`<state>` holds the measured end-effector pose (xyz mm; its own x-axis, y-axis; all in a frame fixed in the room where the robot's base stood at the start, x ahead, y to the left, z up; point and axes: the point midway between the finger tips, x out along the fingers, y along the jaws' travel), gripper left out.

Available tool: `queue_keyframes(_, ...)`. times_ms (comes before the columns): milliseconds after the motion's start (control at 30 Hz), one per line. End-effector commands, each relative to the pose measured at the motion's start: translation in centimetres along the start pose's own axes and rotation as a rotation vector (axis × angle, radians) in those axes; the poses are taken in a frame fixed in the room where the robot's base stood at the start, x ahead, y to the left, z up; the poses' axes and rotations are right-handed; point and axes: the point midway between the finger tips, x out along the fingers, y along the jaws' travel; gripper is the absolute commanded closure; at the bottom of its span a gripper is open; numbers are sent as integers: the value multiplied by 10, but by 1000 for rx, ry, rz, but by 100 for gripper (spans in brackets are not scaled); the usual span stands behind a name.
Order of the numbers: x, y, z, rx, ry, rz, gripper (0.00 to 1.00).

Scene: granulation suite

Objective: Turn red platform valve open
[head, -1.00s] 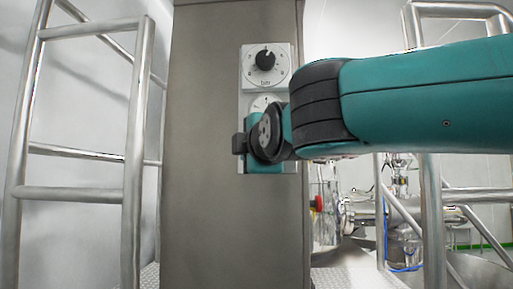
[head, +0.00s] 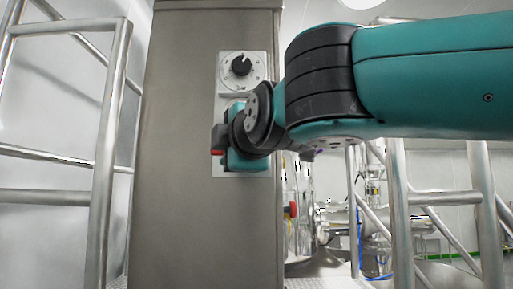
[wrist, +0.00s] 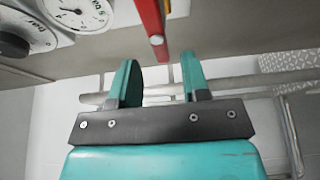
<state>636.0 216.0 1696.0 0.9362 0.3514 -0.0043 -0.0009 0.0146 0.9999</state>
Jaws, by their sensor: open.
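A panel on a steel column carries a black dial knob (head: 241,66); a gauge (wrist: 80,10) shows in the wrist view. A metal railing (head: 108,140) stands left.

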Motion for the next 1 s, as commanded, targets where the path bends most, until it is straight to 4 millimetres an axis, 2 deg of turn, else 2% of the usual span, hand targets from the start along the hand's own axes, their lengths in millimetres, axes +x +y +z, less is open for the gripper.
queue_keyframes(33,-15,-7,-1,4,5,4,57)
queue_keyframes(200,-60,-6,-2,3,8,4,57)
queue_keyframes(400,-103,-4,-1,3,7,2,57)
queue_keyframes(633,-124,-1,0,0,3,2,57)
queue_keyframes(1000,-127,0,0,0,0,1,57)
